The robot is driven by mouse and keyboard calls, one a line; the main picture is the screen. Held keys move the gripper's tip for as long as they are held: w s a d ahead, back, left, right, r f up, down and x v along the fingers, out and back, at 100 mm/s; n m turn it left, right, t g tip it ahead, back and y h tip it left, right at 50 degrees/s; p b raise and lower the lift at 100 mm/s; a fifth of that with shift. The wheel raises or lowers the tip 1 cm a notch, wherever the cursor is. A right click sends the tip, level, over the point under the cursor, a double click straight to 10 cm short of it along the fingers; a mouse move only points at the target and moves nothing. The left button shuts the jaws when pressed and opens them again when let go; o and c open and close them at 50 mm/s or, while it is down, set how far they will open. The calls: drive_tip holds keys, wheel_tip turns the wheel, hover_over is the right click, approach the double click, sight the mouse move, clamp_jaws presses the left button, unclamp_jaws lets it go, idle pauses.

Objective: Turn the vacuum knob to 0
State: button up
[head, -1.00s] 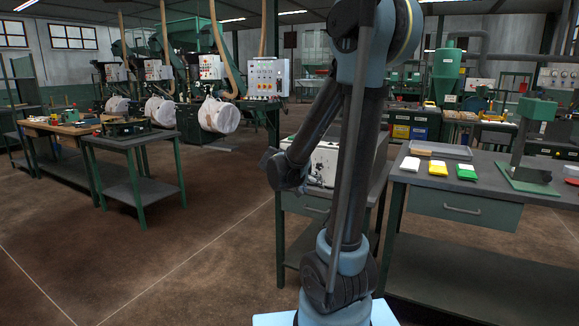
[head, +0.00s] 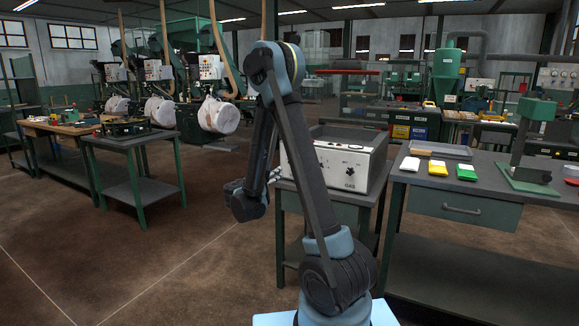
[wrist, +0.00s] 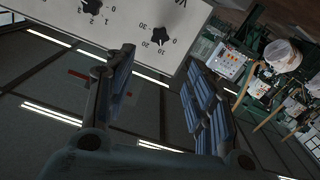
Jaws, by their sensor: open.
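A white instrument box (head: 350,165) marked GAS stands on a grey-topped bench, its front carrying dark knobs. In the wrist view its panel (wrist: 115,22) fills the top and is seen tilted. A second black knob (wrist: 91,5) has a scale with small numbers. I cannot read where either knob points. My gripper (wrist: 158,58) is open and empty, its fingertips short of the panel. In the head view my gripper (head: 272,177) is left of the box.
A bench (head: 480,188) at right holds a tray, several coloured packets and a green press stand. Another green-legged table (head: 130,140) stands at left. Hanging white bags and control panels are at the back. Open floor lies at left front.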

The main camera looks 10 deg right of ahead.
drive_tip(key=x, duration=1.7)
drive_tip(key=shift+w, duration=0.1)
drive_tip(key=shift+c, duration=0.2)
drive_tip(key=c, duration=1)
